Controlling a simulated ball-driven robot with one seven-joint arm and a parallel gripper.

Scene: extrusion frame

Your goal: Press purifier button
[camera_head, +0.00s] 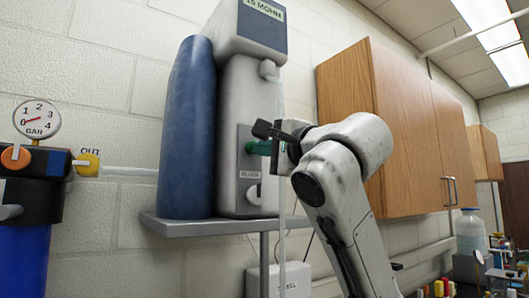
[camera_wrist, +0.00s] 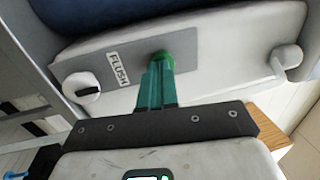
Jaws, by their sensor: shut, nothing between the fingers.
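The purifier (camera_head: 236,100) is a grey-white unit with a "15 MOHM" display at its top, standing on a shelf. A grey control panel (camera_wrist: 105,72) on its front carries a "FLUSH" label, a white knob (camera_wrist: 82,88) and a round green button (camera_wrist: 163,55). My gripper (camera_head: 264,148) is at this panel, coming from the right. In the wrist view its green fingers (camera_wrist: 159,70) are shut together and empty, with their tips at the green button. They overlap the button's near edge, and I cannot tell whether they press it.
A blue tank (camera_head: 188,130) stands left of the purifier on the grey shelf (camera_head: 200,230). A wooden cabinet (camera_head: 345,85) hangs close on the right. A pressure gauge (camera_head: 37,120) on a blue filter housing is at far left. A spout (camera_head: 269,70) and thin tube are beside my gripper.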

